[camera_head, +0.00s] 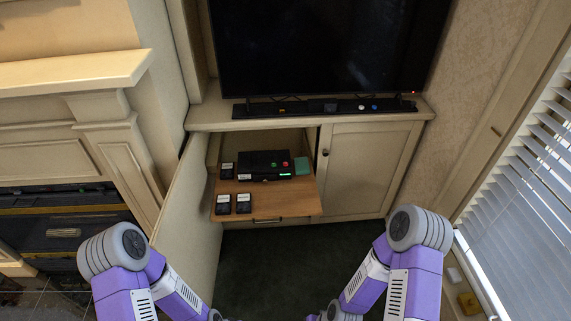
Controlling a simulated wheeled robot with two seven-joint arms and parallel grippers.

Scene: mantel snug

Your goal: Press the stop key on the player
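The player (255,168) is a black box on a wooden pull-out shelf (290,205) in the open cabinet below the television. A small red key (285,164) and a green key (274,165) show on its top, and a lit green strip (285,175) shows on its front. Any lettering on the keys is too small to read, so I cannot tell which is stop. My two arms come in at the bottom left and bottom right, well short of the player. Neither gripper shows; both are below the picture's edge.
Several small black labelled cases (244,203) lie on the shelf left of and before the player. A green block (302,166) sits to its right. The open cabinet door (187,225) stands at the left. The right door (365,170) is shut. Dark floor lies clear in front.

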